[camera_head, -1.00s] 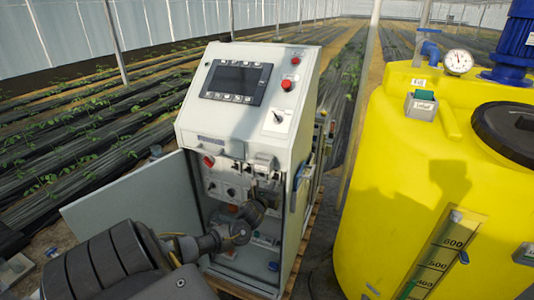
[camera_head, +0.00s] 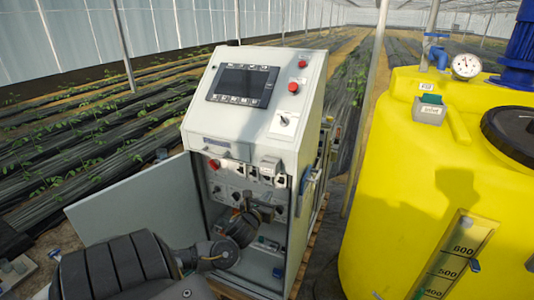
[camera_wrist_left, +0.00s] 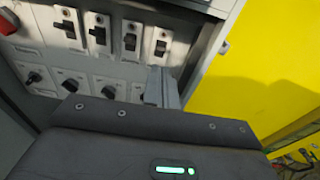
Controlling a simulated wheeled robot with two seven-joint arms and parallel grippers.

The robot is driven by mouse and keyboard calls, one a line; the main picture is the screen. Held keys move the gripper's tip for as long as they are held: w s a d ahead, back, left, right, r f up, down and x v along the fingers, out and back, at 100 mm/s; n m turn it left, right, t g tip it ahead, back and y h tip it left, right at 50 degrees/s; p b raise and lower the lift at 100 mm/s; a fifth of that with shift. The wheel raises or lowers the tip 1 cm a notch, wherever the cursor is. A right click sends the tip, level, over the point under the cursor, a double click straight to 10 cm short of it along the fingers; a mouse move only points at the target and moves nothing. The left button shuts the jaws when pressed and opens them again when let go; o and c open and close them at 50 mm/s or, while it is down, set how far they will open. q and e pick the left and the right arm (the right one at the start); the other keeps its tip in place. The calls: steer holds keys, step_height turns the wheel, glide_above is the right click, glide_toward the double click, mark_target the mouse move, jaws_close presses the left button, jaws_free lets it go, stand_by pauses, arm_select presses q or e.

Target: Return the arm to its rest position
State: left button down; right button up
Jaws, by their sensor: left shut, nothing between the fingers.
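My left arm comes in from the lower left of the head view, and its gripper (camera_head: 262,211) is at the open front of the grey control cabinet (camera_head: 235,126). In the left wrist view the gripper's fingers (camera_wrist_left: 162,86) are together with nothing between them. They point toward a panel of switches and rotary knobs (camera_wrist_left: 95,60) inside the cabinet. Whether they touch anything there I cannot tell. My right gripper is in neither view.
The cabinet door (camera_head: 135,210) stands open to the left, beside my arm. A yellow tank (camera_head: 430,170) with a gauge (camera_head: 466,66) stands on the right. A narrow gap separates it from the cabinet. Crop rows lie behind.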

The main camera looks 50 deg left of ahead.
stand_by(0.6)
